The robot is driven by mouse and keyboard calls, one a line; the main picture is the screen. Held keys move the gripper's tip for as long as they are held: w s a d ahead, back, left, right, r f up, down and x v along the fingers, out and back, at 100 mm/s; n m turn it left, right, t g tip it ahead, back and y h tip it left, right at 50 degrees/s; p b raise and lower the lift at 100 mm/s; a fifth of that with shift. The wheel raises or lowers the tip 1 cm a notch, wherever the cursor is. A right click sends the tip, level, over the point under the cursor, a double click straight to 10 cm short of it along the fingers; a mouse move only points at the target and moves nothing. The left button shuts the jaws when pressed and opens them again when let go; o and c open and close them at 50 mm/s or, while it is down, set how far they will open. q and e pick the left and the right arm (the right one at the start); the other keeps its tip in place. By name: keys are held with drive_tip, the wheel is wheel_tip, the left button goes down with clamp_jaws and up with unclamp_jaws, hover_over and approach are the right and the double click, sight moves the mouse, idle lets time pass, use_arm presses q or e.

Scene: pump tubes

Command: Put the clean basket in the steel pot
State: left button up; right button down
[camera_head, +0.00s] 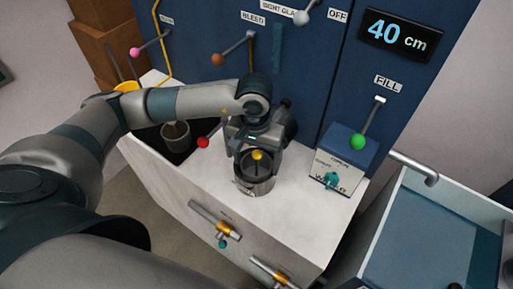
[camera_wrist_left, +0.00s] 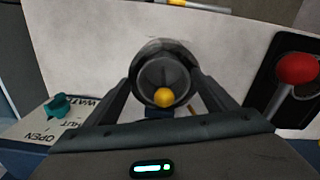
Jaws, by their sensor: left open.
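A steel pot (camera_head: 255,188) stands upright on the white counter. A grey basket with a yellow ball knob (camera_head: 257,155) appears to sit in it; the knob also shows in the left wrist view (camera_wrist_left: 163,97). I cannot tell how deep the basket sits. My left gripper (camera_head: 256,162) is open above the pot, with its fingers on either side of the basket and knob. In the left wrist view, the fingers (camera_wrist_left: 163,84) flank the round steel rim. Another grey basket (camera_head: 176,137) stands in the dark recess at left. My right gripper is not in view.
A valve box (camera_head: 337,165) with a teal knob stands right of the pot. Red (camera_head: 204,142) and green (camera_head: 358,142) ball levers are nearby. Pipe fittings (camera_head: 215,218) project from the counter front. A blue-floored tray (camera_head: 425,240) lies at right. Bare counter surrounds the pot.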

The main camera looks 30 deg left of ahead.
sight(254, 167)
use_arm(q)
drive_tip(key=shift+s+a+p, duration=0.2)
drive_tip(key=shift+a+p, duration=0.1)
drive_tip(key=shift+p, duration=0.75)
drive_tip(key=shift+w+a, duration=0.1)
wheel_tip(254, 167, up, 11)
drive_tip(key=b, duration=0.4)
drive_tip(key=shift+w+f+b, duration=0.1)
drive_tip(key=shift+b, duration=0.25)
drive_tip(key=shift+r, duration=0.8)
